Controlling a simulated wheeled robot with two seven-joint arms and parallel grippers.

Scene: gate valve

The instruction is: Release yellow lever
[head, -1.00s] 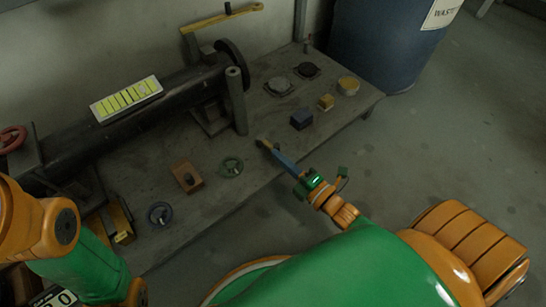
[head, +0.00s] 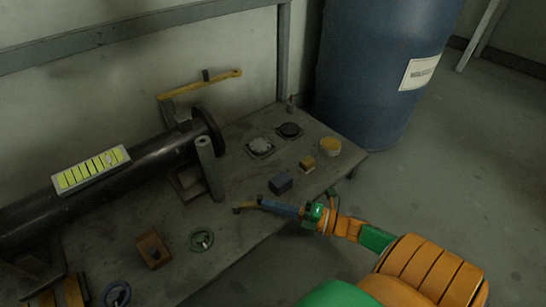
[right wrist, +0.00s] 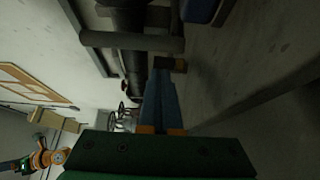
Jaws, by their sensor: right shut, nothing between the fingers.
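The yellow lever (head: 205,84) is a long flat bar at the back of the bench. It lies above the end of the dark pipe (head: 150,157), sloping slightly up to the right, with a short dark peg near its middle. My right gripper (head: 240,208) is over the bench's front part, well in front of and below the lever. Its blue fingers are shut and empty; they also show in the right wrist view (right wrist: 170,66). The lever cannot be made out in the right wrist view.
A grey upright post (head: 209,168) and a dark round flange (head: 210,128) stand below the lever. A blue barrel (head: 375,75) stands right.

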